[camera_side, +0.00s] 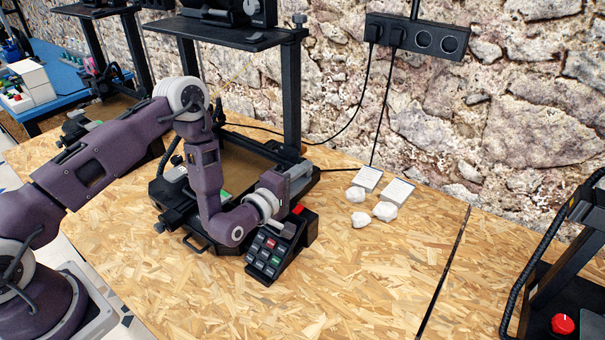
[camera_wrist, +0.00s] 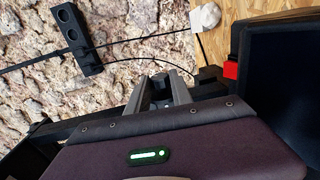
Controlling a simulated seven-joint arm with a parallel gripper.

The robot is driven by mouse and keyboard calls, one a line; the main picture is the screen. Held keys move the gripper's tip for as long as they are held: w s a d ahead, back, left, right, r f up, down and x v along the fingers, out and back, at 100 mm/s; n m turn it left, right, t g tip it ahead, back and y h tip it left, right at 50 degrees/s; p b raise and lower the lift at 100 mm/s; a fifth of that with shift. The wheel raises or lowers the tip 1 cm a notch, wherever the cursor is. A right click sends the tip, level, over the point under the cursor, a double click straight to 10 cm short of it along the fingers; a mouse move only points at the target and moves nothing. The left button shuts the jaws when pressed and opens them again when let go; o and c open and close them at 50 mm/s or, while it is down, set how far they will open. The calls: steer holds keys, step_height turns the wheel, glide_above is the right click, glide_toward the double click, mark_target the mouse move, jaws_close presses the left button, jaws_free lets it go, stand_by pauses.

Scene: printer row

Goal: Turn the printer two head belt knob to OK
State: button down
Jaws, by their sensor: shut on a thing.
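The printer (camera_side: 294,100) under my arm is a black frame with a tall upright and a dark plate on top. My gripper (camera_side: 303,172) is low at its right side, by the foot of the upright, with its grey fingers pointing toward the wall. In the wrist view my gripper (camera_wrist: 160,84) is shut on a small dark part of the printer, apparently the knob (camera_wrist: 161,103). Most of that part is hidden between the fingers, and I cannot read its setting or any OK mark.
A control box (camera_side: 270,254) with coloured keys and a red button (camera_side: 297,209) stands just in front of my gripper. White lumps (camera_side: 385,211) and two cards (camera_side: 397,190) lie right of it. A power strip (camera_side: 417,38) hangs on the stone wall.

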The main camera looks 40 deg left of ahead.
steer(key=shift+a, duration=0.1)
stand_by(0.5)
steer(key=c, duration=1.1)
jaws_free()
steer(key=s, duration=0.5)
steer(key=shift+s+r, duration=0.15)
steer(key=r, duration=0.7)
steer(key=shift+w, duration=0.2)
steer(key=shift+c, duration=0.2)
